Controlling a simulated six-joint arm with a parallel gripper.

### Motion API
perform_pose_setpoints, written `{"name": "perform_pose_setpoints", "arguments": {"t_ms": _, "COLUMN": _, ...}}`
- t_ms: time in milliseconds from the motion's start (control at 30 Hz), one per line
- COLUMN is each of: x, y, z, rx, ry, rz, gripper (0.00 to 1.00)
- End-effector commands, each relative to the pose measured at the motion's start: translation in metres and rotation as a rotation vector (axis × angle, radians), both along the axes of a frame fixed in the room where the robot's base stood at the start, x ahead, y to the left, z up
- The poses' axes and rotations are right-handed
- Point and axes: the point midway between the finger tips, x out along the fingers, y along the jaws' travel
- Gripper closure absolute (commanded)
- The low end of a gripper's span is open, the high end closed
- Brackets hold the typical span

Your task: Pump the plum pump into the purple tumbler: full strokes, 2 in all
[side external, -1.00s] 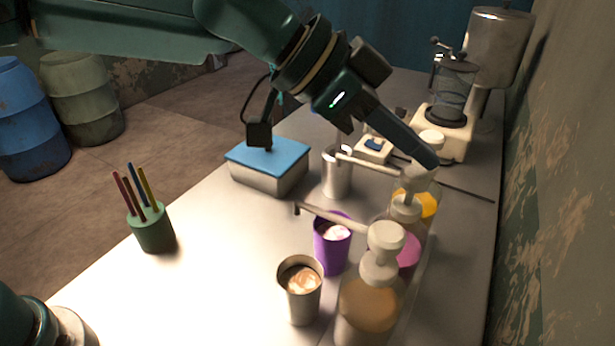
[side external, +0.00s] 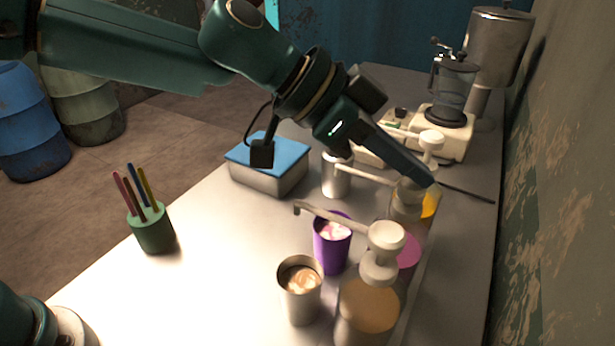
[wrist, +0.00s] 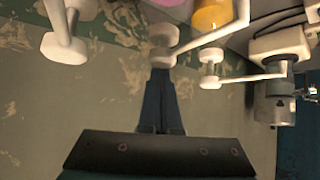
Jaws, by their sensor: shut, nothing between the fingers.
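The plum pump, with pink liquid in its bottle (side external: 409,250), is the middle of three pump bottles. Its cream head (side external: 408,190) sits low, close to its collar, with its spout reaching left. In the wrist view its head (wrist: 163,36) is right at my fingertips. My gripper (side external: 428,181) is shut and empty, its tips down on top of this head. The purple tumbler (side external: 331,253) stands upright left of the bottle, below the spout end, with pale pinkish contents. Part of the bottle is hidden behind the front pump.
The front pump (side external: 385,238) with tan liquid and the back pump (side external: 431,141) with orange liquid flank it closely. A metal cup (side external: 301,303) holds a brownish drink; a steel cup (side external: 337,181) stands behind the tumbler. A blue-lidded box (side external: 268,172) and a pen holder (side external: 152,232) are left.

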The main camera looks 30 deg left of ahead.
Motion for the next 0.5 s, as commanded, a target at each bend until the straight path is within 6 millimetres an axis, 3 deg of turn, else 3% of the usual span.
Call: {"name": "perform_pose_setpoints", "arguments": {"t_ms": 500, "x": -0.001, "y": 0.0, "z": 0.025, "rx": 0.002, "ry": 0.002, "rz": -0.004, "gripper": 1.0}}
